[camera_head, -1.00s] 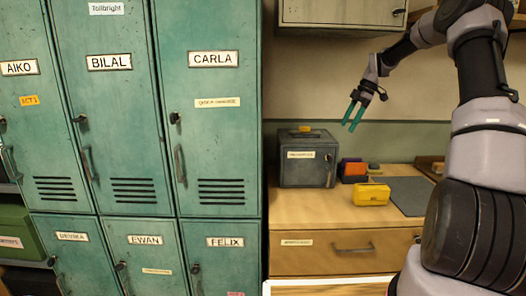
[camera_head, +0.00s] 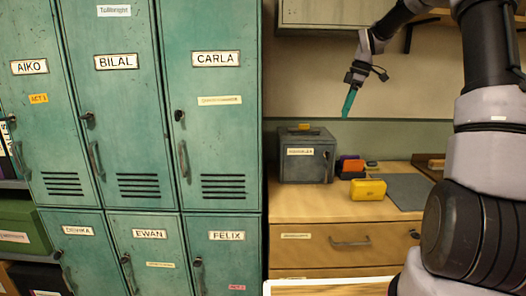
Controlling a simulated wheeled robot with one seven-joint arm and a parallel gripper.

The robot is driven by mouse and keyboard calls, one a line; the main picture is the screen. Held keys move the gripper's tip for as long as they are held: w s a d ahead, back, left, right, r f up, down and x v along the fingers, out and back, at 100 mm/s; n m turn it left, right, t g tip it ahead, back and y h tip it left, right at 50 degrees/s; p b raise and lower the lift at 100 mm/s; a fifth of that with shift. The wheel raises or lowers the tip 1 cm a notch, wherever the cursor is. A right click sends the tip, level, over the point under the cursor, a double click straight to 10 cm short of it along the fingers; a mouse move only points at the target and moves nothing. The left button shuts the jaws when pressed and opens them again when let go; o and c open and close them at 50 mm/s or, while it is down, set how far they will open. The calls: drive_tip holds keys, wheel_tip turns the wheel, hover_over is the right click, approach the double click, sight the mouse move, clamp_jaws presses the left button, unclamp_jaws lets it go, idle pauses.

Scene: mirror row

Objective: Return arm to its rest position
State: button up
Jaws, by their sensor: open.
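My gripper (camera_head: 348,102) hangs in the air above the wooden counter (camera_head: 297,206), in front of the beige wall. Its teal fingers point down and show nearly edge-on, one behind the other. Nothing shows between or below them. My arm comes in from the upper right and bends down to the gripper at the wrist. The gripper is well above the grey metal box (camera_head: 305,165) and the yellow case (camera_head: 368,190), touching neither.
Green lockers (camera_head: 150,120) with name plates fill the left, doors shut. A wall cabinet (camera_head: 330,12) hangs at the top. Small coloured items (camera_head: 350,167) and a grey mat (camera_head: 405,190) lie on the counter. The air around the gripper is free.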

drive_tip(key=s+a+r+m+t+h, duration=0.1)
drive_tip(key=s+a+r+m+t, duration=0.1)
drive_tip(key=s+r+m, duration=0.5)
drive_tip(key=s+a+r+m+t+h, duration=0.1)
drive_tip(key=s+a+r+m, duration=0.15)
drive_tip(key=s, duration=0.85)
drive_tip(key=s+m+t+y, duration=0.1)
drive_tip(key=s+m+t, duration=0.2)
drive_tip(key=s+m, duration=0.6)
drive_tip(key=s, duration=0.7)
drive_tip(key=shift+s+d+f+t, duration=0.2)
drive_tip(key=shift+s+f+t, duration=0.1)
drive_tip(key=shift+f, duration=0.1)
